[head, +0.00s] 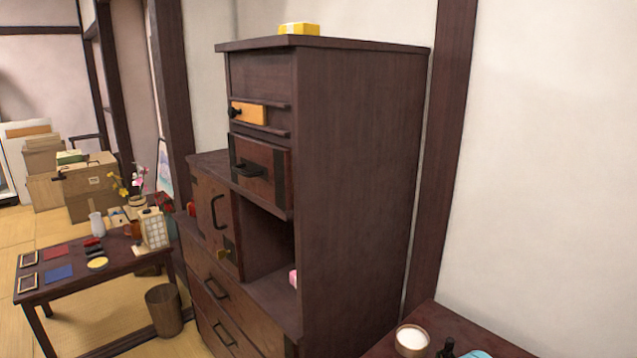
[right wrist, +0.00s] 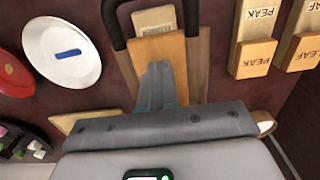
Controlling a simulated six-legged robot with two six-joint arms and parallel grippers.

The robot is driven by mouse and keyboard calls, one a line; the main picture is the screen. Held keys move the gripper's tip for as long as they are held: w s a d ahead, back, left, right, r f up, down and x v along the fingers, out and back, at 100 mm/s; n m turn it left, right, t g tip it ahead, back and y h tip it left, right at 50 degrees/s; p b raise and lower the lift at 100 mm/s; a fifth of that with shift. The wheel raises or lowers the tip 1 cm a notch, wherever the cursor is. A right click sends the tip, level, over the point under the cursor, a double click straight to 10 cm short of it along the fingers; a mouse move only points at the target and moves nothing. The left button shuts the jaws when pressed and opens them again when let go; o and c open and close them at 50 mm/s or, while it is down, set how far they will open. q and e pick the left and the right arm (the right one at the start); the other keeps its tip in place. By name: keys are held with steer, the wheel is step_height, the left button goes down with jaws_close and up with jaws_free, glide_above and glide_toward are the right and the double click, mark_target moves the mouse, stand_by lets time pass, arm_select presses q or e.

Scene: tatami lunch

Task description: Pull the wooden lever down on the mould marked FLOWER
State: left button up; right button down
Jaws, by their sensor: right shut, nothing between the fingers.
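My right gripper (right wrist: 160,70) is shut and empty in the right wrist view. Its grey fingertips lie in front of an orange-brown wooden block (right wrist: 172,46), and I cannot tell whether they touch it. A paler wooden piece (right wrist: 155,19) sits at the top of this block; I cannot read any marking on it. A dark bar-like handle (right wrist: 117,40) runs along the block's side. The word FLOWER is not legible in either view, so I cannot confirm which mould this is. My left gripper is not in view.
In the right wrist view, wooden blocks marked PEAK (right wrist: 253,58) and LEAF (right wrist: 304,50) lie at right. A white plate (right wrist: 62,73) with a blue item and a red dish (right wrist: 12,78) are at left. A dark cabinet (head: 355,190) fills the head view's middle.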

step_height(320, 180, up, 6)
steer(key=p, duration=0.4)
steer(key=shift+w+r, duration=0.1)
steer(key=shift+r, duration=0.4)
steer(key=shift+f, duration=0.1)
